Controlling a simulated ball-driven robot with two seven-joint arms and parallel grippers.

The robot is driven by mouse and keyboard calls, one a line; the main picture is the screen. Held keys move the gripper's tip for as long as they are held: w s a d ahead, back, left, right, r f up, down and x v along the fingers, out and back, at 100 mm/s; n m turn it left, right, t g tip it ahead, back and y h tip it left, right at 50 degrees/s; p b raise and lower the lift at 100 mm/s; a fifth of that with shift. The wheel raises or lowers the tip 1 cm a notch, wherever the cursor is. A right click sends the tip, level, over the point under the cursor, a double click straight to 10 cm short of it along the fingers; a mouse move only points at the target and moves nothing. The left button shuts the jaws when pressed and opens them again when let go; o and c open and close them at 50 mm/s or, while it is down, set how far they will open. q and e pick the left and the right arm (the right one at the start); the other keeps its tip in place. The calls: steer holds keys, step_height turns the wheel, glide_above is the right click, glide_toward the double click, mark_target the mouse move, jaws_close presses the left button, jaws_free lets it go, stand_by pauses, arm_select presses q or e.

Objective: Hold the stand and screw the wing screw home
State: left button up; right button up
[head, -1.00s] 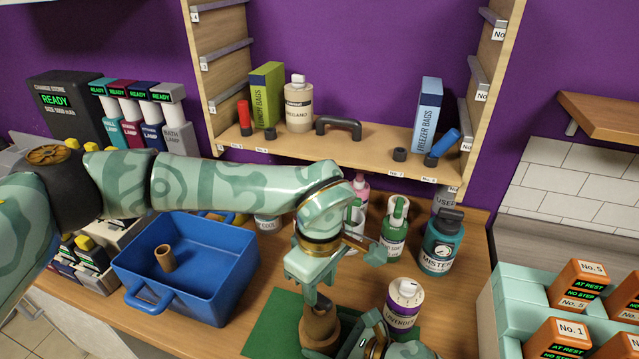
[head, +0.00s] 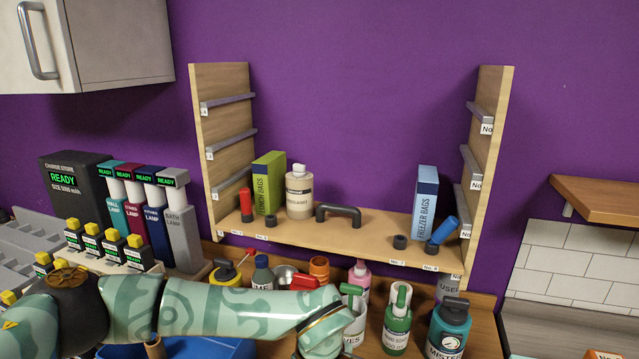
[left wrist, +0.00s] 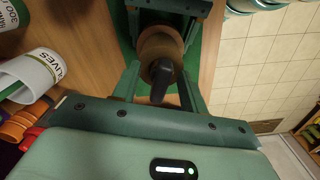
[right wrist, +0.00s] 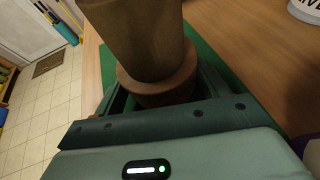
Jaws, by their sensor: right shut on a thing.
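The brown stand (right wrist: 140,40) rises through the right wrist view, with a wider ring (right wrist: 158,88) around it. My right gripper (right wrist: 160,98) is shut on the stand, one finger at each side. In the left wrist view the stand (left wrist: 160,45) is seen from above, with the black wing screw (left wrist: 162,78) at its near end. My left gripper (left wrist: 162,88) has its fingers spread on either side of the wing screw, with gaps between. Whether the screw is fully seated cannot be told. In the head view both grippers and the stand are below the frame.
A green mat (right wrist: 240,105) lies under the stand on the wooden counter. Bottles, including a green one (head: 397,325) and a teal one (head: 448,330), stand behind. A white jar labelled olives (left wrist: 35,78) is close to my left gripper. A shelf (head: 290,232) is at the back.

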arm_select(q)
steer(key=shift+r, duration=3)
steer(key=shift+c, duration=1.2)
steer(key=shift+r, duration=0.55)
steer(key=shift+c, duration=0.2)
steer(key=shift+f, duration=3.55)
jaws_close()
steer(key=shift+o, duration=1.4)
jaws_free()
